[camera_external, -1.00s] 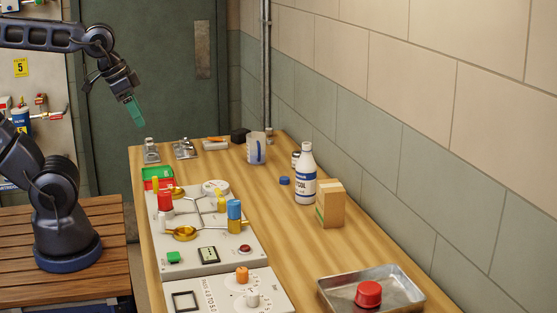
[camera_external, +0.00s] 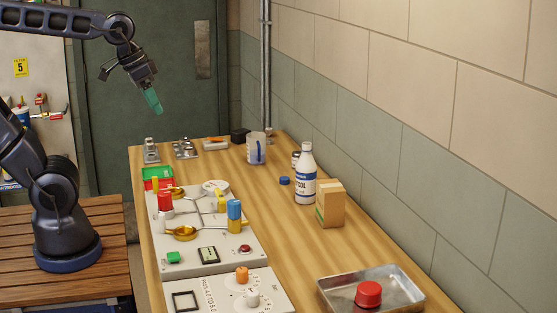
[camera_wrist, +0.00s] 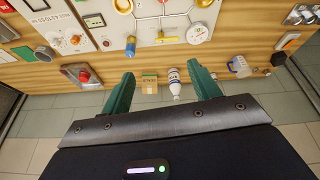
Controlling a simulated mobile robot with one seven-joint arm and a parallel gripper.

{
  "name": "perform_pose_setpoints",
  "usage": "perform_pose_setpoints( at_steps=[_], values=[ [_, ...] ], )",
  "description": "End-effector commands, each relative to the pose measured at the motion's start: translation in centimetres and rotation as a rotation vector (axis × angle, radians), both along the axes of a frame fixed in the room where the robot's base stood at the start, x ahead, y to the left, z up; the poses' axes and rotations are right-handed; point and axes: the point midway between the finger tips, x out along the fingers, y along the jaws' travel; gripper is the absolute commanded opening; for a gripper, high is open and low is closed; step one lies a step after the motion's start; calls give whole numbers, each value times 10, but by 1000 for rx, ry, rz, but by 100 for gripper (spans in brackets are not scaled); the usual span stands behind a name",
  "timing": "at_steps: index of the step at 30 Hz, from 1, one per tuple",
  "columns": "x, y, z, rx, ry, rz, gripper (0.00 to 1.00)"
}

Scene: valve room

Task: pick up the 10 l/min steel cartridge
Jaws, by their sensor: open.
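Two small steel-coloured pieces stand at the far left end of the bench: one at the corner (camera_external: 151,151) and one just right of it (camera_external: 185,149). They are too small for me to read any flow marking, so I cannot tell which is the 10 l/min cartridge. Steel pieces (camera_wrist: 300,14) also show at the upper right edge of the wrist view. My gripper (camera_external: 156,108) hangs in the air, above and apart from these pieces. Its green fingers (camera_wrist: 160,72) are spread and empty in the wrist view.
A panel with yellow and red valve handles (camera_external: 208,222) lies along the bench's left side. A beaker (camera_external: 256,149), a white bottle (camera_external: 305,180), a cardboard box (camera_external: 331,205) and a metal tray (camera_external: 400,283) stand to the right. The middle of the bench is clear.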

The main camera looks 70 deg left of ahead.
Motion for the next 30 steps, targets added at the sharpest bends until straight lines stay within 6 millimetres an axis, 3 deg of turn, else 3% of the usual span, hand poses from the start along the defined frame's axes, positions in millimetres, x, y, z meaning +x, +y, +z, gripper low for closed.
perform_pose_setpoints(
  at_steps=[7,14,23,30],
  values=[
    [68,19,19,-59,49,172,61],
    [133,40,25,-109,90,333,61],
    [218,77,16,-163,139,547,61],
    [284,113,-6,-198,177,720,61]
  ],
)
